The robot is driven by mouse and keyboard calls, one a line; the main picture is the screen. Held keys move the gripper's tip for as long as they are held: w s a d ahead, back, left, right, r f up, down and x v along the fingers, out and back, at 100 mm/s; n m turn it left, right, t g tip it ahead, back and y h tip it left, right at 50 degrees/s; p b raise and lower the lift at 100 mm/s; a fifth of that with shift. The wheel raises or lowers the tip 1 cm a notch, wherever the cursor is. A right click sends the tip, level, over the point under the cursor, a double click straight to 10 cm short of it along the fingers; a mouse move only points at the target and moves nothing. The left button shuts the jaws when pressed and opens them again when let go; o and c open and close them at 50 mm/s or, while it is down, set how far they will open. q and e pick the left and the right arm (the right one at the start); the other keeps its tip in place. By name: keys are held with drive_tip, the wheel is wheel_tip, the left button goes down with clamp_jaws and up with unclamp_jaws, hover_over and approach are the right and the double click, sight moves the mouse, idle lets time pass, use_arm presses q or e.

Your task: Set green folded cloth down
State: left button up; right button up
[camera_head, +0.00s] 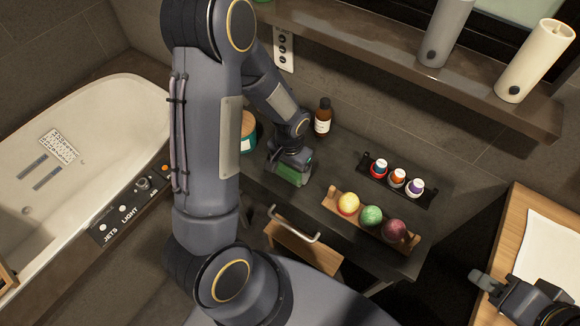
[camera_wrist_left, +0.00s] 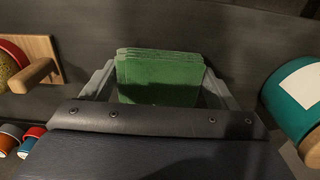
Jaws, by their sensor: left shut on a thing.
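The green folded cloth (camera_head: 290,175) is a small stack of layers at the dark vanity table, left of the wooden tray. In the left wrist view the cloth (camera_wrist_left: 160,80) sits between the two grey fingers. My left gripper (camera_head: 290,168) points down and is shut on it. The dark table top (camera_head: 325,170) is under and around the cloth; whether the cloth touches it I cannot tell. My right gripper (camera_head: 484,283) is at the lower right, away from the cloth, its finger gap unclear.
A wooden tray (camera_head: 330,203) holds yellow, green and dark red balls. A black rack (camera_head: 432,203) holds three small bottles. A brown bottle (camera_head: 322,118) and teal jar (camera_head: 248,128) stand behind. A shelf (camera_head: 400,85) overhangs the back; a bathtub (camera_head: 90,140) is left.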

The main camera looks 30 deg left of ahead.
sight(290, 169)
use_arm(q)
drive_tip(key=shift+f, duration=0.15)
drive_tip(key=o, duration=0.8)
wheel_tip(290, 169, up, 11)
drive_tip(key=s+d+r+t+h, duration=0.1)
drive_tip(key=s+r+t, duration=0.1)
drive_tip(key=s+r, duration=0.2)
drive_tip(key=s+d+r+n+t+h, duration=0.1)
drive_tip(key=s+r, duration=0.3)
drive_tip(key=s, duration=0.2)
drive_tip(key=s+d+r+n+t+h, duration=0.1)
drive_tip(key=s+d+r+t, duration=0.1)
drive_tip(key=s+r, duration=0.3)
drive_tip(key=shift+s+d+t+h+p, duration=0.1)
drive_tip(key=shift+s+t+h+p, duration=0.2)
drive_tip(key=shift+s+h+p, duration=0.1)
